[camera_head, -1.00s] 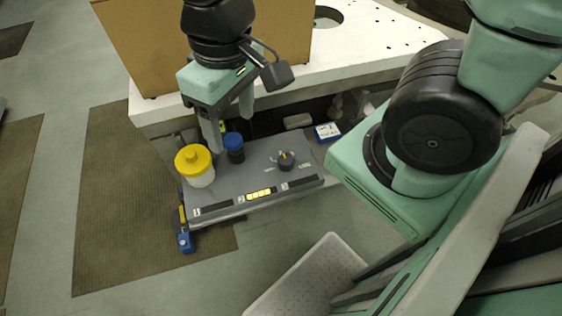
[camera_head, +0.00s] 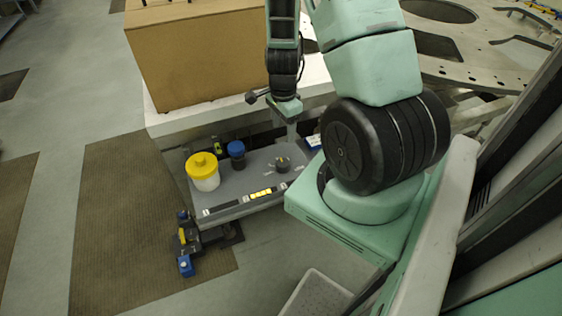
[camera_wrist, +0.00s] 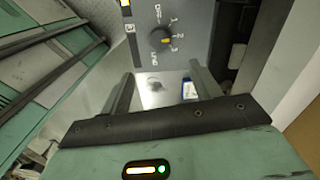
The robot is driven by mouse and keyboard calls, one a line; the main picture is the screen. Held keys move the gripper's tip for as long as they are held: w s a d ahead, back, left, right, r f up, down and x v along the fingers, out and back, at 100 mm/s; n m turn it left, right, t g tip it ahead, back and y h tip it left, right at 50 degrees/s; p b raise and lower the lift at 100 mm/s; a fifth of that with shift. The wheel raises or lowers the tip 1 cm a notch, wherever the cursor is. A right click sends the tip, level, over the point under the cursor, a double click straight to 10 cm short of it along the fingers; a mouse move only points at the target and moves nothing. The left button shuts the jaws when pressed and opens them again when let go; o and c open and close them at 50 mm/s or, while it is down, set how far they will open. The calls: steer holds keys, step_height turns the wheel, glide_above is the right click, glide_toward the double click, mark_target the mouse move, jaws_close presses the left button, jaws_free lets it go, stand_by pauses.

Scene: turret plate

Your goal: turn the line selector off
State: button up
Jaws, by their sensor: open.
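The line selector (camera_head: 283,162) is a dark round knob on the right part of a grey panel (camera_head: 235,185). In the wrist view the selector (camera_wrist: 160,36) has a yellow pointer directed at the numbered side, near 2 or 3; which one is hard to tell. Printed marks surround it, one apparently OFF. My gripper (camera_head: 291,130) is just behind and above the knob in the head view. In the wrist view my gripper (camera_wrist: 160,75) is open, its fingers apart with nothing between them. The knob lies beyond the fingertips, untouched.
A blue-and-white box (camera_head: 313,142) is to the right, also in the wrist view (camera_wrist: 189,89). A cardboard box (camera_head: 200,55) stands on the white table behind.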

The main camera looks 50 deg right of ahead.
mark_target(283, 162)
step_height(283, 162, down, 14)
steer(key=shift+f+p, duration=0.1)
steer(key=shift+p, duration=0.75)
steer(key=c, duration=1)
